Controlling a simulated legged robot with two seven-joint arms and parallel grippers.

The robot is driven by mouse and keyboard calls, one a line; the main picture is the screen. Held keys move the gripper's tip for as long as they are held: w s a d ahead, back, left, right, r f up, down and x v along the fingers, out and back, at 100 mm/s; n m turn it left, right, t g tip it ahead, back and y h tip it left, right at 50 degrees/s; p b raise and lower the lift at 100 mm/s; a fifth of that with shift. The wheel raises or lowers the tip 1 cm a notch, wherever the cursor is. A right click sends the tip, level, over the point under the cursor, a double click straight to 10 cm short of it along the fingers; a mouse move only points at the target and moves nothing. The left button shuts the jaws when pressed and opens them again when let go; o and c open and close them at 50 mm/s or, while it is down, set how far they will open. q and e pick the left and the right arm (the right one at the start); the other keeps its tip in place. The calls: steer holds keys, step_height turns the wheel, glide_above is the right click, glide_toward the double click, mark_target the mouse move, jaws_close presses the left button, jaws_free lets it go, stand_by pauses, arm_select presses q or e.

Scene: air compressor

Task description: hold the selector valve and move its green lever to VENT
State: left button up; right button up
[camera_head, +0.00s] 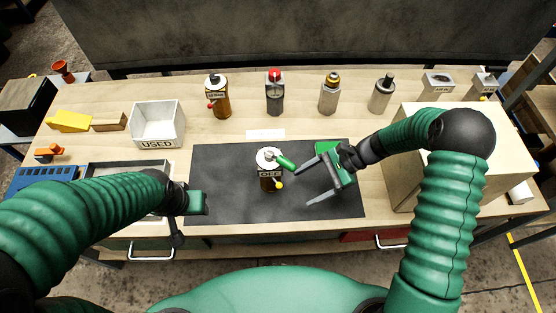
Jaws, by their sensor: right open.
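The selector valve (269,181) stands upright on the dark mat near its middle. The label is too small to read. My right gripper (310,181) is open to the right of the valve, with one finger close to the lever's end and the other nearer the mat's front. My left gripper (178,236) is at the mat's left front edge, away from the valve; its fingers are mostly hidden.
A row of several fittings, including a brass one (219,98) and a red-topped one (275,95), stands at the back. A white USED bin (158,123) is at left. A wooden box (405,176) stands right, behind my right arm. The dark mat (222,170) has free room.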

steer(key=w+m+y, duration=0.1)
steer(key=w+f+m+t+y, duration=0.1)
steer(key=w, duration=0.1)
steer(key=w+m+t+y, duration=0.1)
steer(key=y, duration=0.1)
steer(key=shift+w+f+m+b, duration=0.35)
steer(key=shift+m+b, duration=0.05)
steer(key=shift+w+a, duration=0.15)
steer(key=shift+a, duration=0.05)
steer(key=b+x, duration=0.1)
steer(key=x, duration=0.9)
steer(key=shift+r, duration=0.15)
steer(key=c, duration=1.2)
